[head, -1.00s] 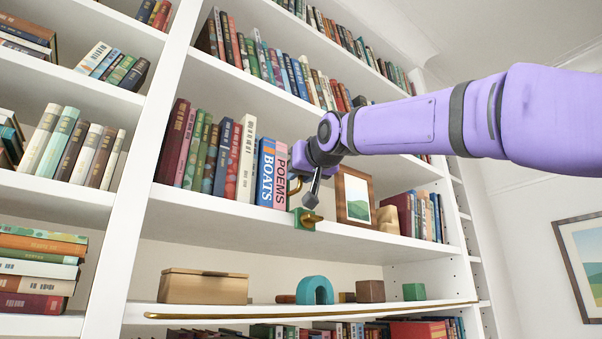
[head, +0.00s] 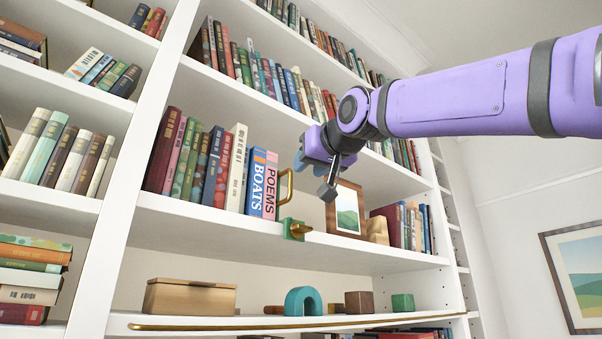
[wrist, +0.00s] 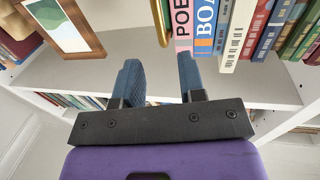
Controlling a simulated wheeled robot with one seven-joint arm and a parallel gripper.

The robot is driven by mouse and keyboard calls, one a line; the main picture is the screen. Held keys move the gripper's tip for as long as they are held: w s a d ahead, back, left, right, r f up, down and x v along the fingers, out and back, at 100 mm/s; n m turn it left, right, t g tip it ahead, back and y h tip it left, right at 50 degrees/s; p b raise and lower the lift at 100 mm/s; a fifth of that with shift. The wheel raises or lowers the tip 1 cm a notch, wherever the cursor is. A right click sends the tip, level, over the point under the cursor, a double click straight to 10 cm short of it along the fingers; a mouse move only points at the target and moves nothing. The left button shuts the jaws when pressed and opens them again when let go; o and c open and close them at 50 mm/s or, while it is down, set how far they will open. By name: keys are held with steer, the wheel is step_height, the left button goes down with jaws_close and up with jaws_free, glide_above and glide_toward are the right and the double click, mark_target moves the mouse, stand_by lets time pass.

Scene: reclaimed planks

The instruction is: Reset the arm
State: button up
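My gripper (head: 322,178) hangs in front of the middle shelf, to the right of the POEMS book and in front of the framed picture's left side. In the wrist view its two blue-grey fingers (wrist: 161,75) are apart with nothing between them. The pink POEMS book (head: 271,186) and the blue BOATS book (head: 257,184) stand upright at the right end of a row. They also show beyond the fingers in the wrist view, POEMS (wrist: 183,22) and BOATS (wrist: 204,24).
A brass loop (head: 285,185) and a green block with a brass knob (head: 294,229) are beside POEMS. A framed landscape (head: 347,210) stands to the right. A brass rail (head: 300,325) runs along the lower shelf, which holds a wooden box (head: 190,297) and a teal arch (head: 303,301).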

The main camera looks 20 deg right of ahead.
steer(key=shift+s+d, duration=0.1)
steer(key=shift+s, duration=0.5)
steer(key=s+d+f+g+h, duration=0.1)
steer(key=s+d+f+g, duration=0.1)
steer(key=f, duration=0.7)
steer(key=s+d+f+m+g, duration=0.1)
steer(key=d+f+g, duration=0.1)
steer(key=f, duration=0.7)
steer(key=s+d+f+g+h, duration=0.1)
steer(key=s+f+g, duration=0.1)
steer(key=f, duration=0.7)
steer(key=s+d+f+g, duration=0.1)
steer(key=s+f+g, duration=0.2)
steer(key=f, duration=0.9)
steer(key=s+d+f+g, duration=0.2)
steer(key=s+f+g, duration=0.1)
steer(key=s+f, duration=0.6)
step_height(320, 180, down, 4)
steer(key=shift+d+r+g, duration=0.25)
steer(key=shift+g, duration=0.05)
